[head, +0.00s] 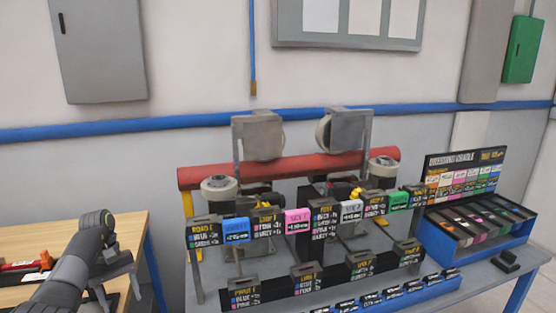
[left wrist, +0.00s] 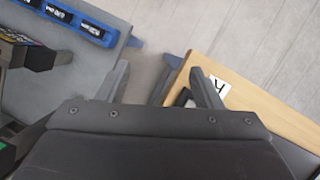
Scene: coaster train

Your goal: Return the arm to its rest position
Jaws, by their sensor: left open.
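My left arm comes in from the lower left in the head view, over the edge of the wooden table. My left gripper (head: 118,286) points down there, partly cut off by the bottom edge. In the left wrist view the left gripper (left wrist: 160,84) has its two fingers wide apart with nothing between them. Below it are the grey floor, a grey bench edge on the left and the wooden table (left wrist: 262,112) on the right. My right gripper is not in view.
The grey bench (head: 222,285) holds a rack with a red tube (head: 300,168) and several labelled coloured tags. A blue cradle (head: 465,240) with slots stands at its right. The wooden table (head: 60,236) at the left bears a red item (head: 22,265). A floor gap separates the two.

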